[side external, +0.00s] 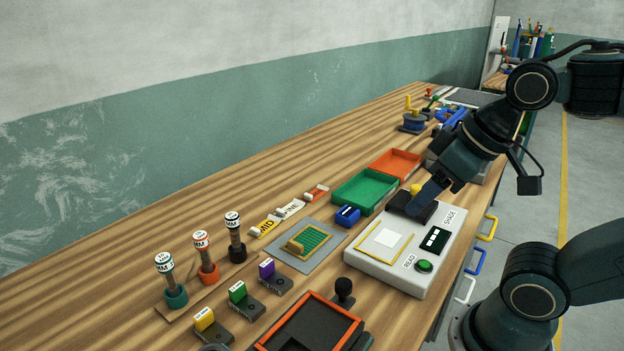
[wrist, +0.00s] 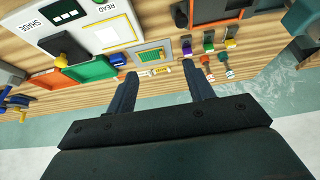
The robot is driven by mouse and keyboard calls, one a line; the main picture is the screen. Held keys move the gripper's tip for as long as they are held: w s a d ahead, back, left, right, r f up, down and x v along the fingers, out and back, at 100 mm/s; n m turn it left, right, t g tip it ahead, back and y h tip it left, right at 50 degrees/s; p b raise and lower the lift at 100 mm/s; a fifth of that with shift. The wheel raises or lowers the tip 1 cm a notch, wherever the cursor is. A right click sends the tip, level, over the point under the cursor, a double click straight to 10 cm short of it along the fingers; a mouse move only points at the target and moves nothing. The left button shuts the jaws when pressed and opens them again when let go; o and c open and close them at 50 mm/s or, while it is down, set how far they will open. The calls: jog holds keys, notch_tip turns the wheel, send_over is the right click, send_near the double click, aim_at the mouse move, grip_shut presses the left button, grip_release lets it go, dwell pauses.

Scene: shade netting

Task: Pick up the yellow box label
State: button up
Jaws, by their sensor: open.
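The yellow label (side external: 265,226), printed MID, lies on the wooden bench with a pale curled end. It is the nearest in a row with a white label (side external: 289,208) and an orange-red label (side external: 316,193). My gripper (side external: 418,205) is open and empty, over the far end of the white reader box, well right of the labels. In the wrist view, the small yellow label (wrist: 161,70) shows between the spread fingers of my gripper (wrist: 164,76), at a distance; its print is too small to read.
The white reader box (side external: 378,270) stands at the right edge of the bench. Green tray (side external: 345,200) and orange tray (side external: 378,168) lie behind the labels. A grey mat (side external: 287,257) with green netting, a blue block (side external: 347,215) and upright tubes (side external: 236,240) surround the labels.

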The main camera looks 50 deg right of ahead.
jog(key=w+r+m+g, duration=0.2)
jog(key=w+r+m, duration=0.3)
jog(key=w, duration=0.6)
jog(key=m+g, duration=0.4)
jog(key=m, duration=0.8)
send_over(255, 229)
notch_tip(255, 229, down, 17)
jog(key=shift+f, duration=0.15)
jog(key=shift+f, duration=0.1)
jog(key=shift+f, duration=4.2)
